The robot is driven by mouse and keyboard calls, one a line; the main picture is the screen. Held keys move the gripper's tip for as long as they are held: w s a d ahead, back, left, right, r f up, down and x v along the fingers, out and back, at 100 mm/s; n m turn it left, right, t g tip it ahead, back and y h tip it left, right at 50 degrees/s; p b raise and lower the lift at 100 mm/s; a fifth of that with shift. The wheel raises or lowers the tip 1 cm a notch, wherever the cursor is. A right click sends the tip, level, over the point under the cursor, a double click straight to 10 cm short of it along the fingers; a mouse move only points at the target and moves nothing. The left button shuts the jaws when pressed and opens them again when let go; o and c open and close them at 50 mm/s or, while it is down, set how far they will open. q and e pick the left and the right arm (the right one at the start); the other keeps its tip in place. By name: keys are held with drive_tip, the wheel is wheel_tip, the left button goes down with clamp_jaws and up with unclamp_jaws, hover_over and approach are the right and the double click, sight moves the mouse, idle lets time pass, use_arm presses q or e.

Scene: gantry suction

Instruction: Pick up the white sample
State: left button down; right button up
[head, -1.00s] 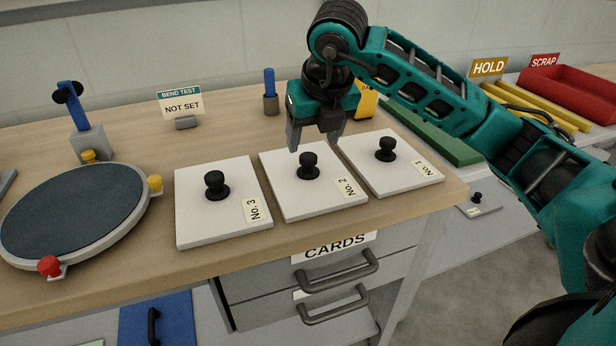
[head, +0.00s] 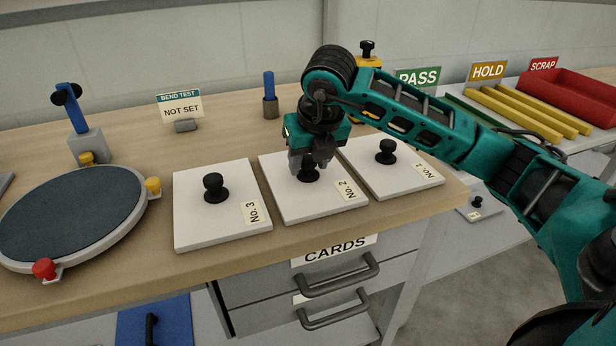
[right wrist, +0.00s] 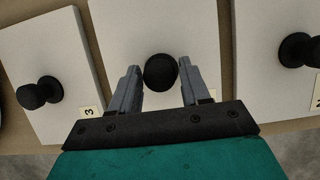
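Three white square sample plates with black knobs lie in a row on the wooden bench: No. 3 (head: 222,222), No. 2 (head: 310,205) and No. 1 (head: 402,180). My right gripper (head: 312,168) is over the knob of No. 2, pointing down. In the right wrist view the No. 2 knob (right wrist: 160,71) shows between the fingertips, with a small gap on each side. The fingers are apart and hold nothing. Part of the No. 2 knob is hidden by the gripper in the head view. My left gripper is not in view.
A round dark turntable (head: 72,215) with coloured knobs stands at left. A "BEND TEST NOT SET" sign (head: 180,108) and a blue post (head: 269,88) stand behind the plates. PASS, HOLD and SCRAP signs and a red tray (head: 572,92) are at back right.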

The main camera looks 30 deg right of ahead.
clamp_jaws()
drive_tip(key=shift+r, duration=0.2)
